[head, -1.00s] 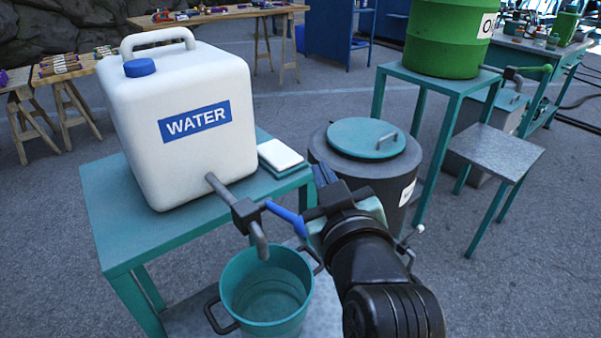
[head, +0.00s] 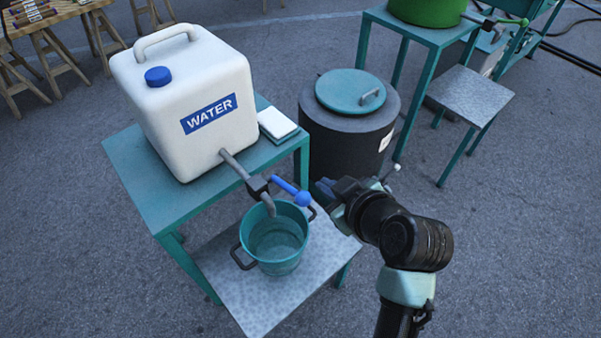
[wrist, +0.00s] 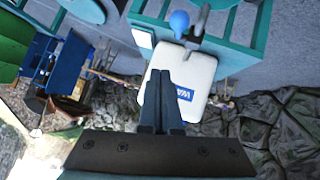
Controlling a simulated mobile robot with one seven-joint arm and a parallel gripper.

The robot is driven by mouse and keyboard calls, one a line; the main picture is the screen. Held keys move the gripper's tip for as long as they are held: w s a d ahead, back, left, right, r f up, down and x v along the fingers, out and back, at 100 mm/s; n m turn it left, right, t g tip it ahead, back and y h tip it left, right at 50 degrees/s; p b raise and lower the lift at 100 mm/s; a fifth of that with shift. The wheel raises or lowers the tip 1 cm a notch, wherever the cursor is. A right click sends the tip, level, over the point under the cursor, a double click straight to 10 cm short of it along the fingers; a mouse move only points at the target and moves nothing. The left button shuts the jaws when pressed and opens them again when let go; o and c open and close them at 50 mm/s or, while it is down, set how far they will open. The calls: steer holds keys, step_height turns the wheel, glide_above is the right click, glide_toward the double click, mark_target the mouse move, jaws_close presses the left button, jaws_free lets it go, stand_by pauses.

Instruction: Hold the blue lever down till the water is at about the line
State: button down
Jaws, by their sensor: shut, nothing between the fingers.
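The blue lever (head: 285,187) sticks out to the right from the tap (head: 257,187) of the white water container (head: 190,105). Its ball end (head: 303,198) also shows at the top of the wrist view (wrist: 179,20). The teal bucket (head: 246,225) stands upright below the spout. I see no stream from the spout. I cannot make out the water level or a line in the bucket. My gripper (head: 325,189) is shut and empty, just right of the lever's ball end, with a small gap in the head view. Its fingers (wrist: 160,95) are together in the wrist view.
The container stands on a teal table (head: 150,195) with a white pad (head: 277,124) beside it. The bucket rests on a grey lower shelf (head: 225,275). A dark drum with a teal lid (head: 350,90) stands behind my gripper. Open ground lies at the right.

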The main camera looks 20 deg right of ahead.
steer(key=s+p, duration=0.1)
steer(key=p, duration=0.1)
steer(key=s+a+r+g+p, duration=0.1)
steer(key=p, duration=0.1)
steer(key=shift+s+r+y, duration=0.3)
steer(key=shift+y, duration=0.1)
steer(key=shift+w, duration=0.1)
steer(key=w+f+p, duration=0.1)
steer(key=w+f, duration=0.6)
steer(key=f, duration=0.3)
steer(key=shift+w+a+f, duration=0.3)
steer(key=shift+w, duration=0.05)
